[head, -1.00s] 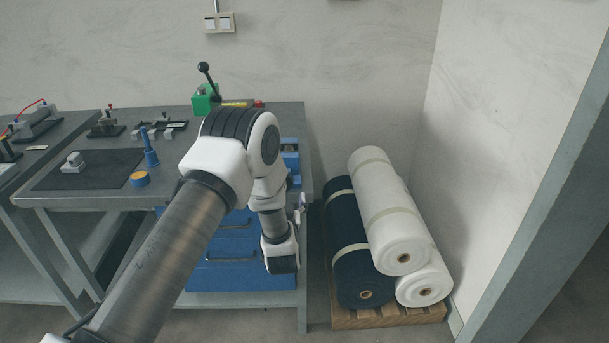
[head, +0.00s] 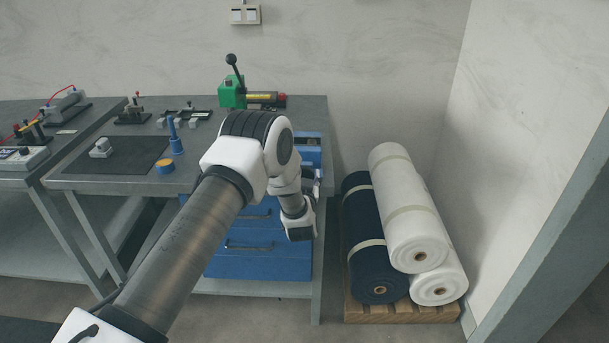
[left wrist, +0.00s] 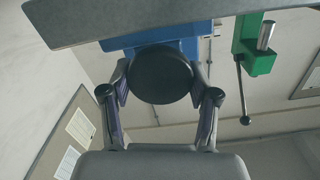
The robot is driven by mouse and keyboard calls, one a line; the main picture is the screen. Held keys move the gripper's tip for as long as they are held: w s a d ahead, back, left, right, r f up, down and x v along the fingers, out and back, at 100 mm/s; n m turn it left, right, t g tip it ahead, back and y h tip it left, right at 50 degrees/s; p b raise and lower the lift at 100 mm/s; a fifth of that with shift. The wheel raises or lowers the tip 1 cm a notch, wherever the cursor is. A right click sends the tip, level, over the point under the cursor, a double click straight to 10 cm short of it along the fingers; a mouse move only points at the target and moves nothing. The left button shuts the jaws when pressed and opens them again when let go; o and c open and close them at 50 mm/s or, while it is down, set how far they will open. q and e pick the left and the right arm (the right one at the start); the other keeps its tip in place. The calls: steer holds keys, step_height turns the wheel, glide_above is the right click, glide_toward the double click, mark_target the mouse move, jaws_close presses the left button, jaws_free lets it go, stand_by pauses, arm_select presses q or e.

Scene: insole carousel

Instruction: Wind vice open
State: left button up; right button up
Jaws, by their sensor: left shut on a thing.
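The blue vice (head: 307,142) sits at the right front corner of the grey workbench (head: 200,185), partly covered by my left arm. In the left wrist view its blue body (left wrist: 160,45) shows below the bench edge, with a round black knob (left wrist: 160,78) facing my camera. My left gripper (left wrist: 161,90) has a finger on each side of the knob and is shut on it. In the head view the left gripper (head: 311,183) is small and partly hidden by its own wrist, in front of the vice. How far the vice jaws stand open cannot be told. My right gripper is out of view.
A green lever press (head: 232,93) stands at the back of the bench.

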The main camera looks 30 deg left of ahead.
arm_select(q)
steer(key=shift+f+n+b, duration=0.15)
steer(key=shift+n+b, duration=0.95)
steer(key=n+b, duration=0.3)
steer(key=shift+a, duration=0.1)
steer(key=n+b, duration=0.5)
steer(key=shift+s+a+f+n, duration=0.1)
steer(key=shift+n, duration=0.3)
steer(key=shift+n+b, duration=1.2)
steer(key=shift+n, duration=0.2)
steer(key=shift+r, duration=0.2)
steer(key=o, duration=1.2)
steer(key=shift+c, duration=0.2)
steer(key=shift+s, duration=0.1)
